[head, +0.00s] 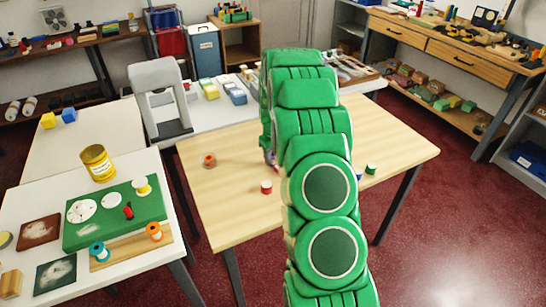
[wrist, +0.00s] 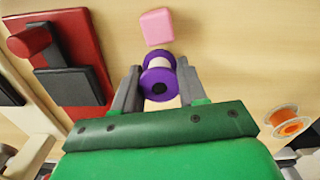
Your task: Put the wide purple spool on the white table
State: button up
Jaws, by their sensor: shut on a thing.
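The purple spool (wrist: 158,84), with purple rims and a pale middle, is between the two fingers of my gripper (wrist: 158,76) in the wrist view. The fingers are shut on its sides. Pale wood shows beneath it; I cannot tell whether the spool touches it. In the head view my green arm hides most of the gripper, over the wooden table (head: 230,205). A white table (head: 62,190) stands at the front left, and another white table (head: 85,145) stands behind it. The pictures do not settle which one the task names.
The rear one is mostly clear, with yellow and blue blocks. In the wrist view, a pink block (wrist: 157,26), a red item (wrist: 65,55) and an orange spool (wrist: 288,123) lie nearby.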

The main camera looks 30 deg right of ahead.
jog(key=o, duration=1.1)
jog(key=shift+f, duration=0.1)
